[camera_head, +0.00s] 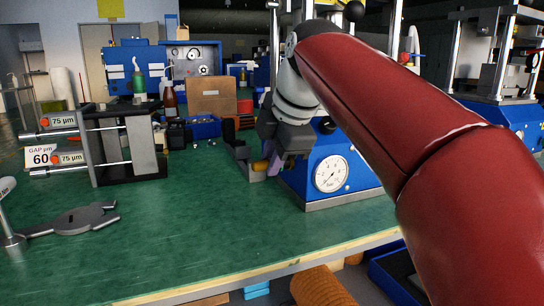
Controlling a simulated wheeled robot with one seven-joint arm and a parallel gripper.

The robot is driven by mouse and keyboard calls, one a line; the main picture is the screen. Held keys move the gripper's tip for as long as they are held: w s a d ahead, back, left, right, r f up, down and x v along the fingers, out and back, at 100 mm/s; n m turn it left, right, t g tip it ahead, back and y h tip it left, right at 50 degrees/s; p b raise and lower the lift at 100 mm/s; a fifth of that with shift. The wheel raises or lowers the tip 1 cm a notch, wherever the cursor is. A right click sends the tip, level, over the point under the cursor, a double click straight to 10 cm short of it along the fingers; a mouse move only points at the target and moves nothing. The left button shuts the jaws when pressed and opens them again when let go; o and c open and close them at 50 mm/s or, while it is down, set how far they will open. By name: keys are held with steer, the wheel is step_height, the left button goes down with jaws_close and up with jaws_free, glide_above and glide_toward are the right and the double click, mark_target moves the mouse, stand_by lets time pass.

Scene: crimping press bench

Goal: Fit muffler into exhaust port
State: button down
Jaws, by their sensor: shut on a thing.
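My gripper (262,163) hangs at the end of my red arm, close to the left side of the blue press with a dial gauge (327,183). It is shut on a small yellow-brass piece, which looks like the muffler (260,166); only part of it shows between the grey fingers. The muffler is near the press's left side, above the green bench. I cannot tell whether it touches the press. The exhaust port cannot be made out; my gripper and wrist cover that side of the press.
A black fixture with rods (128,145) stands on the green bench (200,225) at left, with a grey flat tool (75,219) in front. Bottles, a blue bin (203,127) and a cardboard box (212,97) stand behind. The bench's front middle is clear.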

steer(key=shift+d, duration=0.15)
steer(key=c, duration=1.2)
jaws_free()
steer(key=shift+c, duration=0.2)
steer(key=p+v, duration=0.2)
steer(key=v, duration=0.5)
steer(key=shift+r, duration=0.35)
steer(key=shift+s+d, duration=0.1)
